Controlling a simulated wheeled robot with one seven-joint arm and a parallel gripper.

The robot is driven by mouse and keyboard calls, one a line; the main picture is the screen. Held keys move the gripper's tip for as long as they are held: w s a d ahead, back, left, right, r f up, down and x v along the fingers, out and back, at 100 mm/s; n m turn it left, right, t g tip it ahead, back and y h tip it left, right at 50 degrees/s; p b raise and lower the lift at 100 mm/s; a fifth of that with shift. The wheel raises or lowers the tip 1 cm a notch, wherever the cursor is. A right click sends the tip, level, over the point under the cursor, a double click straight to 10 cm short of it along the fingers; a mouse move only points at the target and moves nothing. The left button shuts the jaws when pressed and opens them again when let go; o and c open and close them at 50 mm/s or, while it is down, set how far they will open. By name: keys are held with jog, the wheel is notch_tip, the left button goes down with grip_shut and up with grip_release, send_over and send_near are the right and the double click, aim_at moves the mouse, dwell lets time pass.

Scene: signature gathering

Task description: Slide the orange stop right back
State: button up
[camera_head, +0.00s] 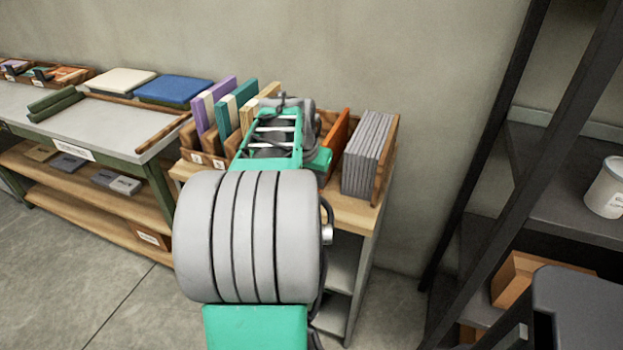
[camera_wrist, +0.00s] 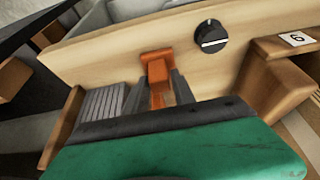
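The orange stop shows in the head view as an upright orange board (camera_head: 335,147) between my arm and a block of grey slabs. In the wrist view its orange top tab (camera_wrist: 157,62) is in front of the pale wooden back panel. My gripper (camera_wrist: 158,80) has one grey finger on each side of the orange part, close against it with no clear gap. It looks shut on the stop. My arm hides the gripper and part of the rack in the head view.
Grey slabs (camera_head: 368,152) stand right of the stop and show in the wrist view (camera_wrist: 103,102). Purple (camera_head: 213,100) and teal boards (camera_head: 236,108) stand at left. A black knob (camera_wrist: 210,37) is on the panel. A dark shelf frame (camera_head: 530,130) rises at right.

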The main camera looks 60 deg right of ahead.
jog(key=shift+o, duration=1.4)
jog(key=shift+r, duration=0.1)
jog(key=v, duration=0.7)
jog(key=shift+a+r+p, duration=0.2)
jog(key=shift+r+p, duration=0.1)
jog(key=shift+p, duration=0.1)
